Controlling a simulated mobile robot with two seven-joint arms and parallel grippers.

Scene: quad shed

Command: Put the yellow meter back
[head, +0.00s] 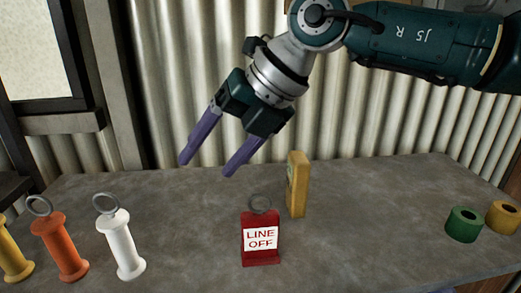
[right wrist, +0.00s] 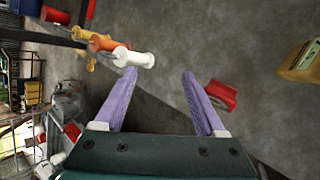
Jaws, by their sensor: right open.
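The yellow meter (head: 298,185) stands upright on the grey bench, behind and right of the red "LINE OFF" tag block. It also shows at the right edge of the right wrist view (right wrist: 300,62), apart from the fingers. My right gripper (head: 207,168) is open and empty above the bench, to the left of the meter and higher than it. Its purple fingers also show in the right wrist view (right wrist: 160,82), spread wide with nothing between them. My left gripper is not in view.
The red block (head: 261,252) with a ring stands at front centre. White (head: 122,245), orange (head: 62,248) and yellow (head: 12,252) ringed spools stand left. Green (head: 464,225) and yellow (head: 504,217) rolls sit right. A corrugated wall (head: 420,125) backs the bench (head: 370,225).

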